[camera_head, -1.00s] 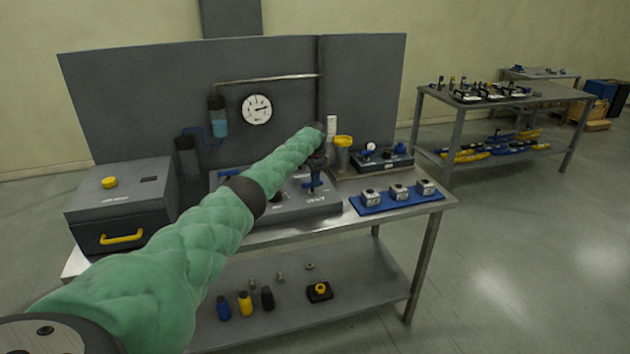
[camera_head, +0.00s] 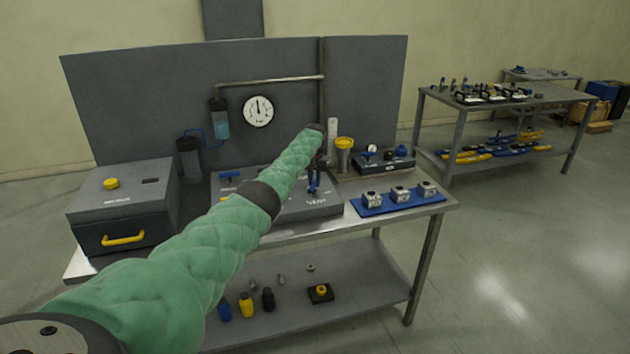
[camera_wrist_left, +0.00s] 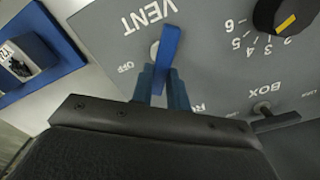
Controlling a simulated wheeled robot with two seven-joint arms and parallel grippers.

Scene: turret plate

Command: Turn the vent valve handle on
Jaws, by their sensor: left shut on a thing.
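The vent valve handle (camera_wrist_left: 168,50) is a blue lever on the grey panel, beside the upside-down VENT lettering and a small OFF mark in the left wrist view. My left gripper (camera_wrist_left: 164,85) has its two blue fingers on either side of the handle and is shut on it. In the head view my left gripper (camera_head: 315,182) is at the right part of the panel (camera_head: 290,208), above the VENT label. An ON mark for this valve cannot be made out. My right gripper is not in view.
A black knob (camera_wrist_left: 283,14) with a number scale and a BOX lever (camera_wrist_left: 262,108) are close by on the panel. A round gauge (camera_head: 258,111) hangs on the back board. A blue tray (camera_head: 398,200) with several small blocks lies right of the panel.

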